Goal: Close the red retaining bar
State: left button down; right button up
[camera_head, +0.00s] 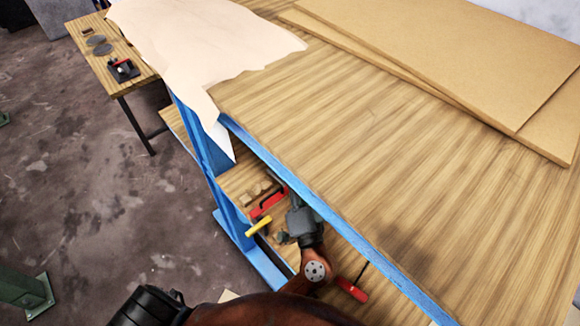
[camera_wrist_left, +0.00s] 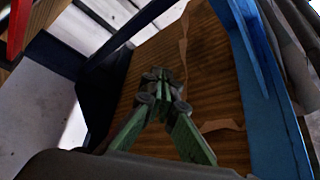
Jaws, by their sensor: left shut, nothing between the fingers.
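A red piece (camera_head: 268,204) with a black bar over it shows on the lower shelf in the head view; I cannot tell whether it is the retaining bar. A red strip (camera_wrist_left: 17,30) shows at the top left of the left wrist view. My left gripper (camera_wrist_left: 162,78) is shut and empty over brown wood, apart from the red strip. In the head view my left arm reaches under the tabletop edge, and the gripper (camera_head: 300,215) is beside the red piece, to its right. Its fingertips are hard to make out there. My right gripper is not in view.
The wooden tabletop (camera_head: 390,170) with its blue edge overhangs my arm. A blue leg (camera_head: 232,215) stands left. A yellow handle (camera_head: 258,226) and a red handle (camera_head: 352,290) are near my arm. Boards (camera_head: 450,60) and a pale sheet (camera_head: 200,40) lie on top.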

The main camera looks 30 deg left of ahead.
pick_arm(q)
jog(key=v, duration=1.2)
jog(key=shift+s, duration=0.1)
